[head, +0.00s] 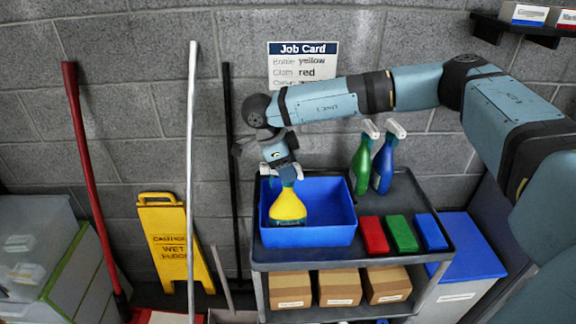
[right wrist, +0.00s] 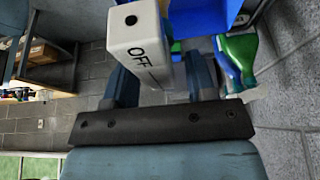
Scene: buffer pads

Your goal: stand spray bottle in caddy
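The yellow spray bottle (head: 288,206) is upright within the opening of the blue caddy (head: 309,237) in the head view, toward its left side. The caddy's front wall is near its base; I cannot tell whether it touches the floor. My right gripper (head: 283,172) is at the bottle's top, coming from above. In the right wrist view the white spray head (right wrist: 138,42), marked OFF, is between the fingers (right wrist: 160,85), which look closed on the bottle. My left gripper is not in view.
Green (head: 362,165) and blue (head: 384,165) spray bottles stand on the cart behind red (head: 374,236), green (head: 402,233) and blue (head: 431,232) cloths. The job card (head: 303,62) reads yellow and red; its last line is hidden. A wet-floor sign (head: 175,240) and poles stand left.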

